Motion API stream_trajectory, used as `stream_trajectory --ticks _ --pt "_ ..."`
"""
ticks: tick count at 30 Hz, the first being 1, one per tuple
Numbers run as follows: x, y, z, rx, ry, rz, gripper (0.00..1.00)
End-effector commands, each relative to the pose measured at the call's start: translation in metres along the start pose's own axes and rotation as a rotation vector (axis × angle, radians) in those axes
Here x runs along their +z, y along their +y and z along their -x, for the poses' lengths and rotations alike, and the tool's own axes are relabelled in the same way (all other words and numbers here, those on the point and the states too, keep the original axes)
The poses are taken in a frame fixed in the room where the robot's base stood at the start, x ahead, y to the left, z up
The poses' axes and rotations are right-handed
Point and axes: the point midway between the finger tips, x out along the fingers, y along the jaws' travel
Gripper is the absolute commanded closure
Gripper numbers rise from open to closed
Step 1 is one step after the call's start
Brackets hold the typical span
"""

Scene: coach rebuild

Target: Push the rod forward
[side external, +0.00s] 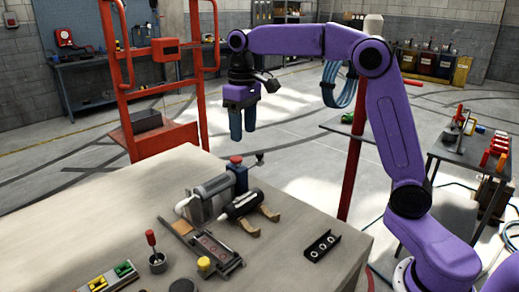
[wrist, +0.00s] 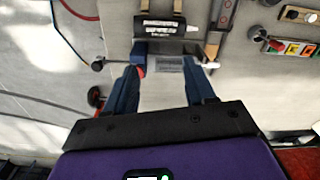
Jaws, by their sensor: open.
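A thin rod with a dark ball end (side external: 260,158) sticks out beside a blue block with a red cap (side external: 237,172) at the bench's far edge. A grey cylinder (side external: 214,186) with a white rod end (side external: 183,205) lies beside the block. I cannot tell which of these is the task's rod. A black cylinder (side external: 240,204) rests in front on tan feet.
The bench (side external: 90,215) also holds a dark slide fixture (side external: 208,248), a red-knobbed lever (side external: 152,242), a black bracket (side external: 322,246) and a button box (side external: 112,277). A red frame (side external: 125,80) stands behind the bench. The bench's left part is clear.

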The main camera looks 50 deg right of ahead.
Motion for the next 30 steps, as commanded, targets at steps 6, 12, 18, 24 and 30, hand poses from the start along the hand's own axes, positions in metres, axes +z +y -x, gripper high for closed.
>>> stream_trajectory --ticks 6,12,18,24,30 --pt "-0.042 0.079 0.013 0.002 -0.005 -0.223 0.46" --pt "-0.052 0.14 0.02 0.002 -0.007 -0.38 0.46" --pt "-0.051 0.166 0.022 0.002 -0.008 -0.448 0.46" --pt "-0.05 0.169 0.015 0.002 -0.009 -0.454 0.46" --pt "-0.049 0.169 -0.004 0.002 -0.011 -0.453 0.46"
